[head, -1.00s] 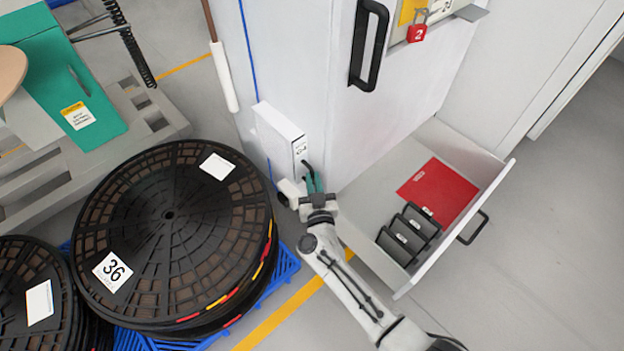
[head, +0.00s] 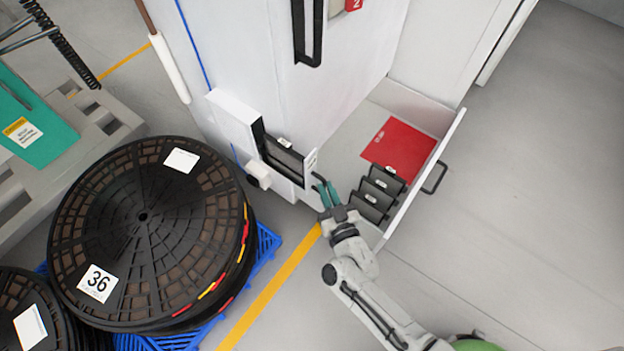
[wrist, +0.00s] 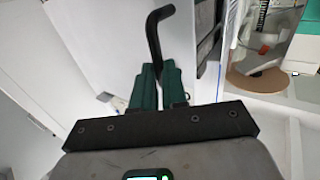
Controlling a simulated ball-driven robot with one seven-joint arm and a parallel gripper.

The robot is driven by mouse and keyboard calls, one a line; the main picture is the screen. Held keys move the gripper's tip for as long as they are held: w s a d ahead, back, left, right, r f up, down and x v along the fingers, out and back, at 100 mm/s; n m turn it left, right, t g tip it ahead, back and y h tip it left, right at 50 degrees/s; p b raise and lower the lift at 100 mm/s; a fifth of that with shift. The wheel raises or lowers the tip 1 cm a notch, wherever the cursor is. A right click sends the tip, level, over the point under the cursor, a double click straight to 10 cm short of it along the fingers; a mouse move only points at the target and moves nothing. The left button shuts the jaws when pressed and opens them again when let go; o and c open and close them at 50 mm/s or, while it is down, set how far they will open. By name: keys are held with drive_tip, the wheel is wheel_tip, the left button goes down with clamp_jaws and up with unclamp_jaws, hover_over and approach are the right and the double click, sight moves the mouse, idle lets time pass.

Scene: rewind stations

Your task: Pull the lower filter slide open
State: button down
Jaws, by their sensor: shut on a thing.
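The lower filter slide (head: 312,162) is a white unit low on the cabinet side. It stands drawn out of its white housing (head: 228,112), and a dark filter panel (head: 284,158) shows between housing and front plate. My gripper (head: 324,189) is at the slide's front, its teal fingers shut on the slide's black handle (wrist: 155,30). In the wrist view my gripper (wrist: 157,70) has the handle's lower end between its fingertips, and the bent upper end stands free. The fingers hide the handle's gripped part.
An open drawer (head: 428,168) with a red sheet (head: 400,148) and several black holders (head: 372,196) is close right of my gripper. A stack of black reels (head: 145,225) on a blue pallet (head: 262,248) stands left. Floor at far right is clear.

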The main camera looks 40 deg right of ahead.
drive_tip(key=shift+s+d, duration=0.25)
drive_tip(key=shift+s, duration=0.5)
drive_tip(key=shift+s+d, duration=0.2)
drive_tip(key=shift+s, duration=0.5)
drive_tip(key=shift+s+d, duration=0.25)
drive_tip(key=shift+s, duration=0.5)
drive_tip(key=c, duration=1.4)
unclamp_jaws()
drive_tip(key=shift+c, duration=0.2)
drive_tip(key=shift+s, duration=0.1)
drive_tip(key=p+v, duration=0.1)
drive_tip(key=v, duration=0.9)
drive_tip(key=shift+s, duration=0.3)
